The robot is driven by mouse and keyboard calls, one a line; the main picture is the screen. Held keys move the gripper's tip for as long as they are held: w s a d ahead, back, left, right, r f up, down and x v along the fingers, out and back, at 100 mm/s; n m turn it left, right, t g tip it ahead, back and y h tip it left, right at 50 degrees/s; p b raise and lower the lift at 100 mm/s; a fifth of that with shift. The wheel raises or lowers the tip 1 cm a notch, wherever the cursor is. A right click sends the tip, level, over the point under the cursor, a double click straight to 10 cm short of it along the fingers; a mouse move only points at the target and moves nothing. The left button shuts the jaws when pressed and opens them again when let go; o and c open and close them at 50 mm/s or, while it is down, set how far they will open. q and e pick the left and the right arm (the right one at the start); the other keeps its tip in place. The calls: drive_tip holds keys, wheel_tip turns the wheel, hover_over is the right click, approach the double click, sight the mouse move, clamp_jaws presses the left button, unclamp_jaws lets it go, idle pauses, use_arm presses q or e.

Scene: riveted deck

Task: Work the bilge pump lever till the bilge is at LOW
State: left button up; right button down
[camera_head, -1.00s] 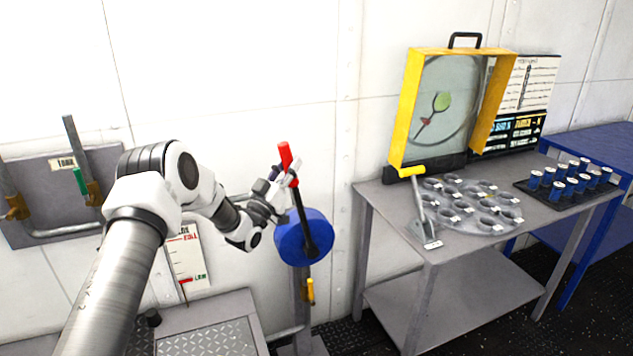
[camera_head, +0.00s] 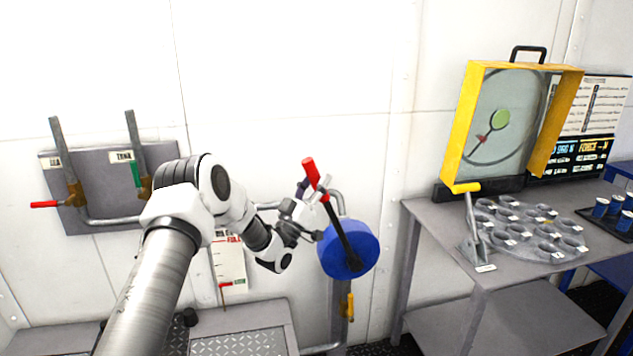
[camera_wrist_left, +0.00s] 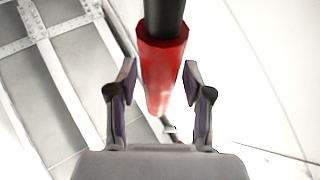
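The bilge pump has a blue round housing (camera_head: 362,243) on a post against the wall. Its dark lever (camera_head: 341,232) leans up and left to a red grip (camera_head: 311,171). My left gripper (camera_head: 312,193) is at the lower part of this grip. In the left wrist view the red grip (camera_wrist_left: 162,70) runs between the two spread fingers (camera_wrist_left: 160,82), with a narrow gap on each side. A white gauge (camera_head: 228,262) has a FULL mark near its top and a red pointer (camera_head: 226,285) low down; my arm hides part of it. My right gripper is out of view.
A grey wall panel (camera_head: 100,165) with valve levers is at the left. A yellow handle (camera_head: 347,305) is on the post below the pump. A grey table (camera_head: 425,222) at the right holds a small lever stand (camera_head: 473,240), a cup-holed plate (camera_head: 530,228) and a yellow-framed case (camera_head: 462,125).

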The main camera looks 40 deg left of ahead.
use_arm(q)
drive_tip(key=v, duration=1.2)
idle(0.3)
